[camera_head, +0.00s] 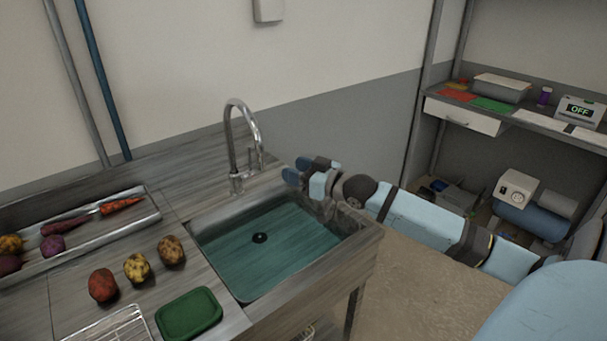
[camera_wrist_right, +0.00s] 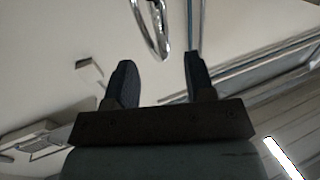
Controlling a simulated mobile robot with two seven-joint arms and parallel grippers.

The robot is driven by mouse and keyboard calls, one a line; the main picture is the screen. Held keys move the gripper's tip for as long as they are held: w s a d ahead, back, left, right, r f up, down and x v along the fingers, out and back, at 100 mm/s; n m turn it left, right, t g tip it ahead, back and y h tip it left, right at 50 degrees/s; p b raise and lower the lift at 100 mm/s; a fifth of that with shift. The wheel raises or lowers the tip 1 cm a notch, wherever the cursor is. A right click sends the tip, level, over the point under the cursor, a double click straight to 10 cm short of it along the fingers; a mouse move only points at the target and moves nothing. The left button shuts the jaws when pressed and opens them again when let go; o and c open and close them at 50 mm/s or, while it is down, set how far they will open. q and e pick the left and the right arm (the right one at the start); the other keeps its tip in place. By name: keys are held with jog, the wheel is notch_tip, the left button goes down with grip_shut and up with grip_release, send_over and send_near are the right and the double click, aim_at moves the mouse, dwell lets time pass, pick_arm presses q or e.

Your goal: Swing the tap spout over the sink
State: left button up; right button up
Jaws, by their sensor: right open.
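The chrome tap (camera_head: 231,140) stands upright on the counter behind the sink (camera_head: 215,260). Its gooseneck spout (camera_head: 257,135) arches to the right, and its tip hangs near the sink's back edge; I cannot tell exactly whether it is above the basin. My right gripper (camera_head: 292,172) is open and empty, to the right of the spout and apart from it, near the sink's back right corner. In the right wrist view, the open fingers (camera_wrist_right: 158,70) point towards the curved chrome spout (camera_wrist_right: 153,30), which shows beyond them. My left gripper is not in view.
Several potatoes (camera_head: 137,267), a green lid (camera_head: 189,313) and a wire rack (camera_head: 110,328) lie left of the sink. A vegetable tray (camera_head: 150,213) is farther left. The wall (camera_head: 340,125) stands close behind the tap. A shelf (camera_head: 540,124) is at the right.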

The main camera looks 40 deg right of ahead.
jog(key=shift+v, duration=0.9)
jog(key=s+a+f+g+h, duration=0.1)
jog(key=s+a+f+g, duration=0.3)
jog(key=s+a+f, duration=0.4)
jog(key=s+a+f+g+h, duration=0.25)
jog(key=s+a+f, duration=0.3)
jog(key=f, duration=0.35)
jog(key=s+a+f+m+g+h, duration=0.1)
jog(key=s+a+g, duration=0.25)
jog(key=s, duration=0.55)
jog(key=s+a+f+g+h, duration=0.15)
jog(key=s+g, duration=0.25)
jog(key=s, duration=0.4)
jog(key=w+a+f+t+y+p, duration=0.4)
jog(key=w+a+f+t+p, duration=0.1)
jog(key=a+t+p, duration=0.1)
jog(key=shift+w+a+f+n+t+p, duration=0.35)
jog(key=shift+t+p, duration=0.55)
jog(key=shift+p, duration=0.3)
